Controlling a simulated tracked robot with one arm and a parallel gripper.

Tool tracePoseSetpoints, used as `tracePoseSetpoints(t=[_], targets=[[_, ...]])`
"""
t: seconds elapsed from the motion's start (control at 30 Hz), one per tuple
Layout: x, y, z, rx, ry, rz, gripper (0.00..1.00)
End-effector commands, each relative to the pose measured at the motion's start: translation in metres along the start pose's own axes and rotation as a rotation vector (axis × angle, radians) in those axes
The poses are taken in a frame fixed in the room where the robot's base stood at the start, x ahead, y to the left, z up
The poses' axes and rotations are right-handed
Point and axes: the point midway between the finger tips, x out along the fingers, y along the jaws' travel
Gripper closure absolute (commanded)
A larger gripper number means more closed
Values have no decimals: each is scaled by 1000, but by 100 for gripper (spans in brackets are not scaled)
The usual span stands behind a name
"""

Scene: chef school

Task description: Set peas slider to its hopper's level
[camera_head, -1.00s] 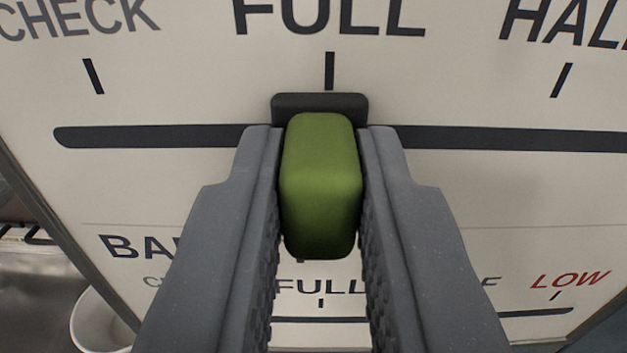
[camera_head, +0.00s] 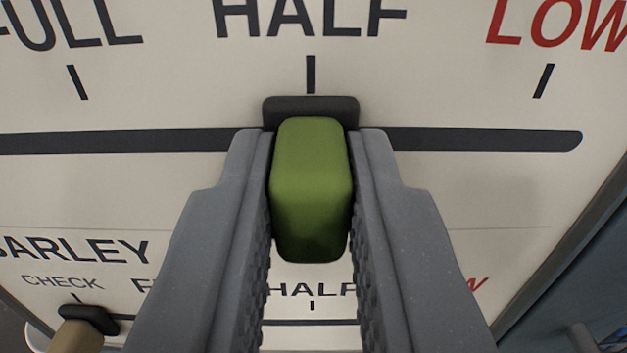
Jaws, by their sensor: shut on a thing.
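The green slider knob (camera_head: 311,190) sits on a dark backing plate (camera_head: 310,109) over a black horizontal slot (camera_head: 480,140) in a pale board. My gripper (camera_head: 311,165) is shut on the green knob, one finger on each side. The knob's plate lies directly below the tick (camera_head: 311,75) under the word HALF (camera_head: 310,18). FULL (camera_head: 70,25) stands to the left and LOW (camera_head: 555,22) in red to the right, each with its own tick. No peas label and no hopper show in this view.
Below is a BARLEY row (camera_head: 75,248) with its own scale, partly hidden by my fingers. A tan knob (camera_head: 78,335) on a dark plate sits under its CHECK mark (camera_head: 62,282). The slot ends at the right, short of the board's edge (camera_head: 560,260).

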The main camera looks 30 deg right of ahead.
Motion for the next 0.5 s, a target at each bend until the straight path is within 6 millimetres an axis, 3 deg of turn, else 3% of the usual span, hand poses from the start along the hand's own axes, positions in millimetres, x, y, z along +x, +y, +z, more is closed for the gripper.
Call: tracePoseSetpoints(t=[0.03, 0.1, 0.5], targets=[[-1, -2, 2, 0, -3, -3, 81], [-1, -2, 2, 0, -3, -2, 62], [-3, -1, 1, -1, -2, -1, 62]])
